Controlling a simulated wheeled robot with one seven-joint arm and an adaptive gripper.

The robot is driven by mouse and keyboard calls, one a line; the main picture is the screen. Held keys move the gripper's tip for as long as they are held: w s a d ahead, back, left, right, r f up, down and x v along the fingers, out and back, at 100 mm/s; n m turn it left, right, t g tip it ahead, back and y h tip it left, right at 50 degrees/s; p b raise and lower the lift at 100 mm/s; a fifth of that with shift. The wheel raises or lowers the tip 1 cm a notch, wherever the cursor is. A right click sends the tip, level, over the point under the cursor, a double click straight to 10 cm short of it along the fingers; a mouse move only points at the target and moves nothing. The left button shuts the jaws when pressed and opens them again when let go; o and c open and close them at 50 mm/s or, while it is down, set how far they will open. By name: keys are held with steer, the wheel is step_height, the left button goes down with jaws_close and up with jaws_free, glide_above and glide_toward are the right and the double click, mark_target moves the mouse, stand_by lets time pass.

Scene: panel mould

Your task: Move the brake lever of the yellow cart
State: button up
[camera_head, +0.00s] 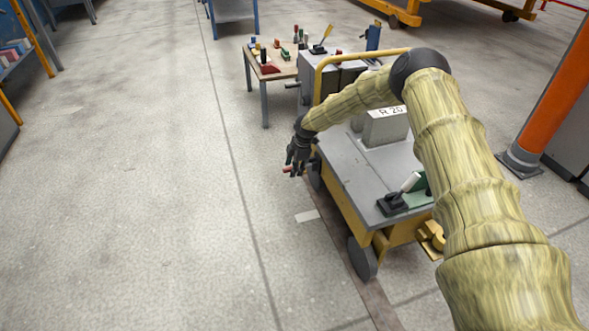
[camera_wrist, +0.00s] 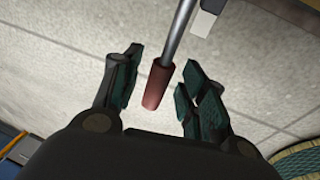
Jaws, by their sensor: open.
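The yellow cart (camera_head: 343,205) with a grey top stands in the middle of the head view. A lever with a red-brown grip (camera_head: 288,170) sticks out from its left side. In the wrist view the red-brown grip (camera_wrist: 158,86) on a metal rod (camera_wrist: 180,32) lies between the fingers, with gaps on both sides. My gripper (camera_head: 296,160) is at the cart's left side, by the lever's end. It also shows in the wrist view (camera_wrist: 158,85), open around the grip and not visibly touching it. Where the rod joins the cart is hidden in the wrist view.
A white-handled lever (camera_head: 410,182) on a dark base and a grey block (camera_head: 386,127) marked with writing are on the cart top. A small table (camera_head: 284,72) with tools stands behind. An orange post (camera_head: 553,95) is at right. The floor at left is clear.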

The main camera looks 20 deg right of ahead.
steer(key=v, duration=1)
steer(key=shift+r, duration=0.2)
steer(key=shift+c, duration=0.2)
